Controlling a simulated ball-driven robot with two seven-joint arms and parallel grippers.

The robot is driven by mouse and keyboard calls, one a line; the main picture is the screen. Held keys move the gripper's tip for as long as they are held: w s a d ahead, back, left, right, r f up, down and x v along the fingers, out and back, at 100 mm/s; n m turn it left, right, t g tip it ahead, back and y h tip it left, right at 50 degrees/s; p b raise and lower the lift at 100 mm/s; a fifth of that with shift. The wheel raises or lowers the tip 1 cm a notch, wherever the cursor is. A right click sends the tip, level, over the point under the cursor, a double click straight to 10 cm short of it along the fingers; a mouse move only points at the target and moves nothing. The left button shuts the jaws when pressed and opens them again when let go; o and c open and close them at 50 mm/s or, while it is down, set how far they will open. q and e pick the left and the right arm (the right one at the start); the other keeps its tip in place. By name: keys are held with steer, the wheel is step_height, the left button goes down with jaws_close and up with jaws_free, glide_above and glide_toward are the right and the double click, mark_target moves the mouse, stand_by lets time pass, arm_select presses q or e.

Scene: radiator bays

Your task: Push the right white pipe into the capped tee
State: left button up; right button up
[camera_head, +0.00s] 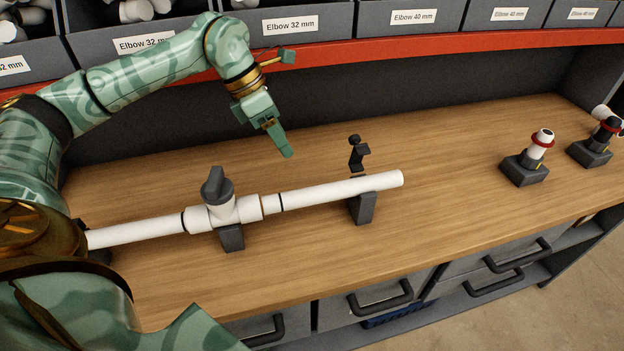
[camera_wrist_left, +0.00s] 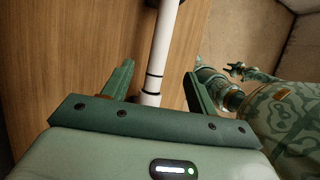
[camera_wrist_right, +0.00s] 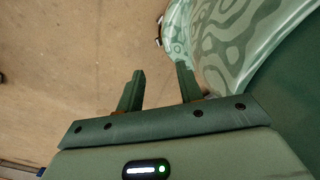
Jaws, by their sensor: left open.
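The right white pipe (camera_head: 335,191) lies in line with the capped tee (camera_head: 240,209), its black ring mark a short white stretch away from the tee's socket. I cannot tell how deep its end sits. The tee has a dark grey cap (camera_head: 216,186) on top. The left white pipe (camera_head: 135,233) meets the tee's other side, its ring mark at the socket edge. My left gripper (camera_head: 284,152) is open and empty, above and behind the right pipe near its marked end. In the left wrist view, the pipe (camera_wrist_left: 166,38) passes between my open fingers (camera_wrist_left: 158,72). My right gripper (camera_wrist_right: 160,70) is open and empty over the floor.
A dark holder (camera_head: 362,208) with a raised black lever supports the right pipe; another stand (camera_head: 231,238) is under the tee. Small blocks with white fittings (camera_head: 525,168) stand at the right. Labelled bins (camera_head: 300,25) line the back. The bench front is clear.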

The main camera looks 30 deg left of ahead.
arm_select(q)
glide_above(295, 191)
steer(key=f, duration=0.3)
steer(key=w+f, duration=0.1)
steer(key=f, duration=0.1)
steer(key=shift+a+f+b, duration=0.3)
steer(key=shift+a+b, duration=0.05)
steer(key=shift+b, duration=0.05)
steer(key=b+x, duration=0.1)
steer(key=x, duration=0.7)
steer(key=shift+f, duration=0.15)
steer(key=shift+w+d+f, duration=0.15)
steer(key=shift+f, duration=0.3)
jaws_close()
steer(key=shift+s+a+p, duration=0.55)
steer(key=shift+s+a, duration=0.65)
steer(key=shift+s, duration=0.2)
arm_select(e)
steer(key=shift+s+d+f, duration=0.4)
steer(key=shift+s+d, duration=0.1)
steer(key=shift+d, duration=0.15)
